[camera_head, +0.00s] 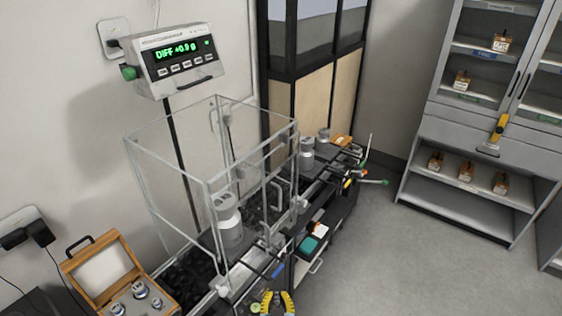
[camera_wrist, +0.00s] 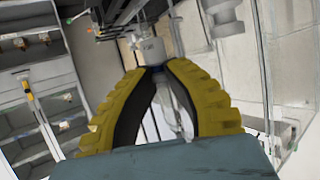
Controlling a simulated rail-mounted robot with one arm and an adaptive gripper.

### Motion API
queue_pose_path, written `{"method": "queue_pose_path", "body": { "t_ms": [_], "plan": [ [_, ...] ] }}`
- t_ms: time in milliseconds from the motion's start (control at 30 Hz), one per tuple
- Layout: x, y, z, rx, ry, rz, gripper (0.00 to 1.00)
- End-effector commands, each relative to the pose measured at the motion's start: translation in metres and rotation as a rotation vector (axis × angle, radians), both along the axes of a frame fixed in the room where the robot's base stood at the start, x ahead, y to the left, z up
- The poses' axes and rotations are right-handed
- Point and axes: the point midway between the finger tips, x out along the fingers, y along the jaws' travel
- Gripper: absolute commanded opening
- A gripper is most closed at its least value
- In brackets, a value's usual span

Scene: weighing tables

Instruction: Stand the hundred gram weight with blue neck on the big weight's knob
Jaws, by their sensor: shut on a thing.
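My gripper (camera_wrist: 160,69) has yellow and black fingers. In the wrist view their tips are shut on a small silver weight (camera_wrist: 151,49) with a blue band at its neck. In the head view my gripper (camera_head: 276,298) is at the bottom edge, and the held weight cannot be made out there. A big silver weight (camera_head: 230,232) with a knob on top stands upright inside the glass case, left of and beyond my gripper. A silver weight (camera_wrist: 226,18) at the top right of the wrist view may be this same one. The held weight is apart from it.
The glass case (camera_head: 212,183) has clear walls and edge posts around the big weight. More silver weights (camera_head: 307,156) stand on the bench behind. An open wooden box (camera_head: 84,272) with several weights is at lower left. A green-lit display (camera_head: 178,50) hangs above. Floor at right is clear.

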Motion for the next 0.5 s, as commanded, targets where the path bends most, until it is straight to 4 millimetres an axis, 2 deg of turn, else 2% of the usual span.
{"method": "queue_pose_path", "body": {
  "t_ms": [33, 500],
  "plan": [
    [-0.003, 0.000, 0.017, 0.002, 0.001, 0.000, 0.00],
    [-0.029, -0.001, 0.091, 0.002, 0.001, -0.003, 0.00]
  ]
}}
